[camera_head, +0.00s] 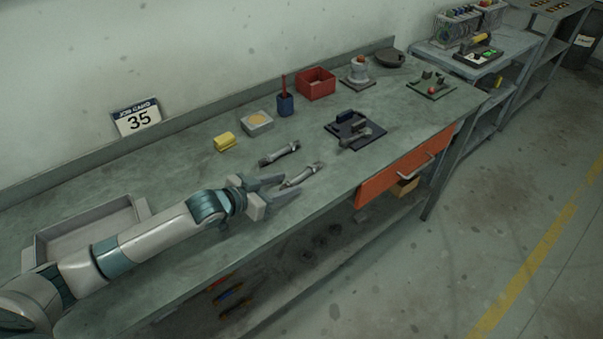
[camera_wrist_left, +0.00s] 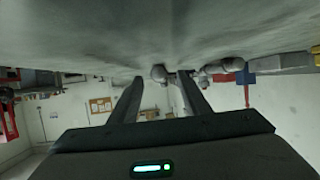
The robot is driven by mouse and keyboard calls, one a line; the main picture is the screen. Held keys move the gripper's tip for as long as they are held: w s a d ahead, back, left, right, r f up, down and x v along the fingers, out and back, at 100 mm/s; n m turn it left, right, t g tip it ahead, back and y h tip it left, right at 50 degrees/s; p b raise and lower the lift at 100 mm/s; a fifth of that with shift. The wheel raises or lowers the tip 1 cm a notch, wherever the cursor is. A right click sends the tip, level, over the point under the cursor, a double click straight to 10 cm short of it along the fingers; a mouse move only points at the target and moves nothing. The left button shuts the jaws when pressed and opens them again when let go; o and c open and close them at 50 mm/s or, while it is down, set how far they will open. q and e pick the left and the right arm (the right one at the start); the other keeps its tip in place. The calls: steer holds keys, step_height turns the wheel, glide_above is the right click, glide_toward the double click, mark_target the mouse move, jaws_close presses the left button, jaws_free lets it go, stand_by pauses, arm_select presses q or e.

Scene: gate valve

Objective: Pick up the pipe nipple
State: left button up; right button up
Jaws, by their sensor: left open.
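Two grey metal pipe-like pieces lie on the workbench. The nearer piece (camera_head: 303,174) lies just past my left fingertips; the farther piece (camera_head: 280,153) lies behind it, toward the wall. I cannot tell for sure which is the pipe nipple. My left gripper (camera_head: 290,186) is open and empty, low over the bench, its fingers pointing toward the nearer piece. In the left wrist view, upside down, a rounded metal end (camera_wrist_left: 158,73) shows between the two fingers, apart from them as far as I can tell. My right gripper is not in view.
A black tray with a tool (camera_head: 362,132) is to the right. An empty grey tray (camera_head: 90,228) is at left. The bench's front edge is close.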

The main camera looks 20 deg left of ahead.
arm_select(q)
steer(key=shift+w+d+f, duration=0.25)
steer(key=shift+w+d, duration=0.1)
steer(key=shift+w, duration=0.15)
jaws_close()
steer(key=shift+r, duration=0.2)
